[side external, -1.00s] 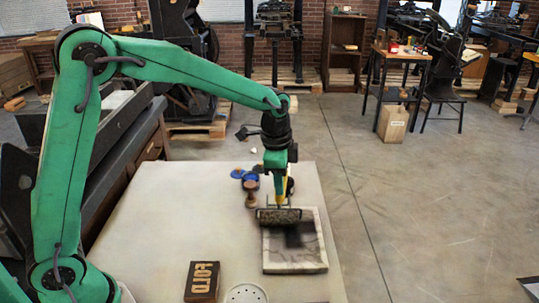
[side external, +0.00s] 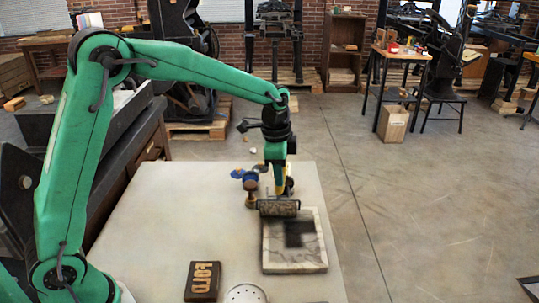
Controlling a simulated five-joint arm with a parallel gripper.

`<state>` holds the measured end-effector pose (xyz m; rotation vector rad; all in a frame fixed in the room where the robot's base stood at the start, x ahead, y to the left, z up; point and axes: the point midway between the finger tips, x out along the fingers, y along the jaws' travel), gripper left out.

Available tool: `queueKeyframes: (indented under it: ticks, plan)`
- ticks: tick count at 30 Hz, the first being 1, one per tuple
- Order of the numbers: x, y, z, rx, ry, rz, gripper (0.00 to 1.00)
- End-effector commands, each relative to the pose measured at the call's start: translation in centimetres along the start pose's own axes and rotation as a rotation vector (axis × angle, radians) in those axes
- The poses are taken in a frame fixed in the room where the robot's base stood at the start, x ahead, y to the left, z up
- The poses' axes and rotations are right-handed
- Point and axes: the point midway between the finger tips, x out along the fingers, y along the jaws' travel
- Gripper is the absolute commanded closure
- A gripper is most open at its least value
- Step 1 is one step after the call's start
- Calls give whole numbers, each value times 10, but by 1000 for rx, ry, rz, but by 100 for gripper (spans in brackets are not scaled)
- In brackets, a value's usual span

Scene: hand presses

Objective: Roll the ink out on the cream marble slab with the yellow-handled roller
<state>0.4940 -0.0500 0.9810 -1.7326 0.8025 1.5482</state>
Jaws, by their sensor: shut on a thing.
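The cream marble slab (side external: 294,262) lies on the right part of the table, with a dark ink patch (side external: 300,234) on its upper half. The roller (side external: 279,208) has a dark cylinder, which is over the slab's far left edge; I cannot tell whether it touches the slab. My gripper (side external: 279,184) points down and is shut on the roller's yellow handle, which is mostly hidden by the jaws.
A wooden-handled stamp (side external: 251,193) stands close to the left of the roller, with blue items (side external: 243,174) behind it. A dark block with raised letters (side external: 203,281) and a pale perforated round piece (side external: 246,293) lie at the front. The table's (side external: 170,215) left middle is clear.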

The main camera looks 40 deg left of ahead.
Motion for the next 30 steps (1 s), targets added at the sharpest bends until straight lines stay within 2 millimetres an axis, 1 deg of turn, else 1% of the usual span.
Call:
queueKeyframes:
  ticks: [9, 15, 23, 30]
  plan:
    - [2, -18, 3, -2, -2, -3, 91]
    - [2, -24, 4, 0, -3, -3, 91]
    - [3, -23, 4, 1, -4, -2, 91]
    - [2, -12, 2, 1, -3, 0, 91]
